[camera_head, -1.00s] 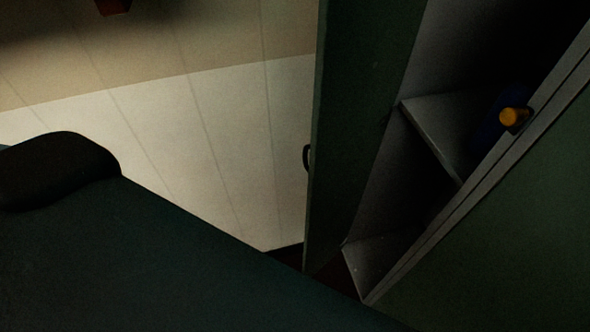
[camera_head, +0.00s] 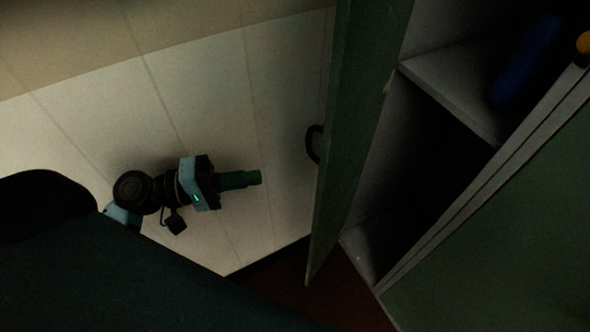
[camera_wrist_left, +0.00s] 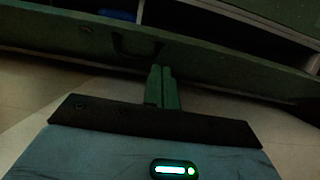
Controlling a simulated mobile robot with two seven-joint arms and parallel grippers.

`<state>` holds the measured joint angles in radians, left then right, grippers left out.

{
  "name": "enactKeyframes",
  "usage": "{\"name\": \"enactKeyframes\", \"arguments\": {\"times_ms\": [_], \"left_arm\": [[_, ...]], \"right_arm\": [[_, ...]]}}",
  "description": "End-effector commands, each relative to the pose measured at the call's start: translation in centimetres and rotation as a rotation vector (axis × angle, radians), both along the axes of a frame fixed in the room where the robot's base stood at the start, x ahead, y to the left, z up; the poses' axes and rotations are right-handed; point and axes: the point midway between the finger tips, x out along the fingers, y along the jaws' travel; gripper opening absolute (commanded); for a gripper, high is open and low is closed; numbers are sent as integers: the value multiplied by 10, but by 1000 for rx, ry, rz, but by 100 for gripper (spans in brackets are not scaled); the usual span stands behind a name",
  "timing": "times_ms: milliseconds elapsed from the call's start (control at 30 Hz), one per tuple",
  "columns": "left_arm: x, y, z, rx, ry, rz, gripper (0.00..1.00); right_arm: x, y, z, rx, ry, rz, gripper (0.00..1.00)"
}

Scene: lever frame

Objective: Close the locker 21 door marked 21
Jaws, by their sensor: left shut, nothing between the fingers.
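The green locker door (camera_head: 362,120) stands open in the head view, seen nearly edge-on, with a dark handle (camera_head: 314,143) on its left face. No number can be read on it. The open locker (camera_head: 440,75) shows grey inner walls and shelves to its right. My left gripper (camera_head: 258,178) is shut and empty, left of the door and a little below the handle, pointing toward the door with a gap in the head view. In the left wrist view its green fingers (camera_wrist_left: 162,72) are together, below the door (camera_wrist_left: 200,62), near the handle (camera_wrist_left: 130,50). My right gripper is not in view.
A blue object (camera_head: 525,60) and an orange-topped thing (camera_head: 584,45) are on the upper shelf. A closed green panel (camera_head: 500,240) is at the right. A pale panelled wall (camera_head: 220,90) lies behind my left gripper. Dark red floor (camera_head: 290,285) shows below.

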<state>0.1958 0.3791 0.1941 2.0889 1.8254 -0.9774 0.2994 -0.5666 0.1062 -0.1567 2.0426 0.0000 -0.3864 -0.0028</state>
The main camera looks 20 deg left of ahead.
Motion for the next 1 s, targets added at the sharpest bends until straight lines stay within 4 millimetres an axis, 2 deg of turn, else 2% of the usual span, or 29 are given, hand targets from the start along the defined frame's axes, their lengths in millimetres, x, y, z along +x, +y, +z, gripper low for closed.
{"name": "enactKeyframes", "arguments": {"times_ms": [267,500,733,1000], "left_arm": [[3,-4,3,-6,-3,-2,0],[22,-32,5,-9,-4,-2,0],[43,-63,5,-7,-4,-2,0],[55,-82,2,-5,-1,0,0]], "right_arm": [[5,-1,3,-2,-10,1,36],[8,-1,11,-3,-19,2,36],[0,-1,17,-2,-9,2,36],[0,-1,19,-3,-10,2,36]]}}
